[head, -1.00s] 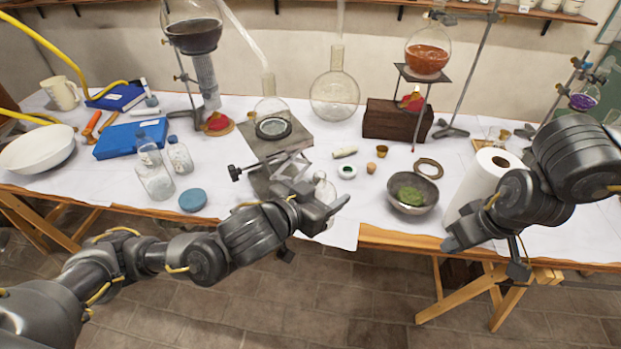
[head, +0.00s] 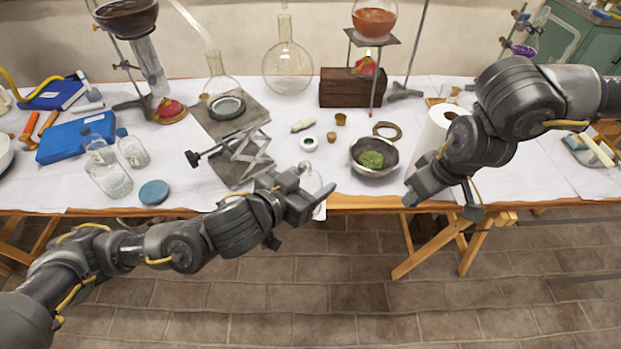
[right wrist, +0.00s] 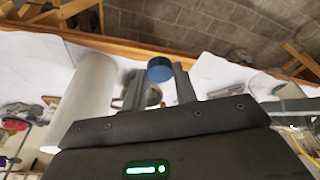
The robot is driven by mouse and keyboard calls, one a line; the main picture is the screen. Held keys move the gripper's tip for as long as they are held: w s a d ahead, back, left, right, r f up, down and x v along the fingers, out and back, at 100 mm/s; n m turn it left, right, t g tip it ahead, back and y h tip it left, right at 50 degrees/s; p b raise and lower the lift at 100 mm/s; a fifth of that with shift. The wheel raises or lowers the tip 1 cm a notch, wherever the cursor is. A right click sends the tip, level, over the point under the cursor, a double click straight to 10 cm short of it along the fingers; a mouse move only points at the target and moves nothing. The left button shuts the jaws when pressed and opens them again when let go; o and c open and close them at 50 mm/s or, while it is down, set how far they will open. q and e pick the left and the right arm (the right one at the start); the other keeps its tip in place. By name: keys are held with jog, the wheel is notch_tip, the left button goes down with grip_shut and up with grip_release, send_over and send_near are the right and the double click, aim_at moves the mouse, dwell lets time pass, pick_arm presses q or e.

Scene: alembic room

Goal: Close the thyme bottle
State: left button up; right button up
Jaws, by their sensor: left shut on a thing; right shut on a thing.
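My left gripper (head: 308,203) is shut on a small clear glass bottle (head: 311,178) at the table's front edge. The bottle is partly hidden by the gripper; I cannot read a label or make out its mouth. My right gripper (head: 412,196) is to the right of it, in front of the paper roll and apart from the bottle. In the right wrist view the right gripper (right wrist: 158,88) is shut on a round blue cap (right wrist: 160,68), held at its fingertips. The cap is hidden in the head view.
A metal bowl with green herb (head: 362,168) and a white paper roll (head: 432,142) stand behind the right gripper. A lab jack (head: 238,160) is behind the left arm. Blue-capped bottles (head: 108,175) and a blue disc (head: 153,192) are at left. The floor in front is clear.

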jog(key=w+a+r+n+y, duration=0.1)
jog(key=w+a+r+n, duration=0.4)
jog(key=a+r, duration=0.7)
pick_arm(q)
jog(key=shift+a, duration=0.15)
pick_arm(e)
jog(key=s+a+r+n+g, duration=0.1)
jog(key=a+n, duration=0.2)
jog(key=s+a+r+n+g, duration=0.1)
jog(key=a+r+n, duration=0.1)
jog(key=a+n, duration=0.2)
jog(key=s+a+r+n+g, duration=0.1)
jog(key=a+r+n, duration=0.1)
jog(key=a+n, duration=0.1)
jog(key=shift+s+a+r+n+g+y, duration=0.1)
jog(key=shift+a+r+n+g+y, duration=0.05)
jog(key=shift+a+n+g+y, duration=0.2)
jog(key=shift+s+d+n+g, duration=0.25)
jog(key=shift+s+n, duration=0.15)
jog(key=shift+n, duration=0.75)
jog(key=shift+a, duration=0.1)
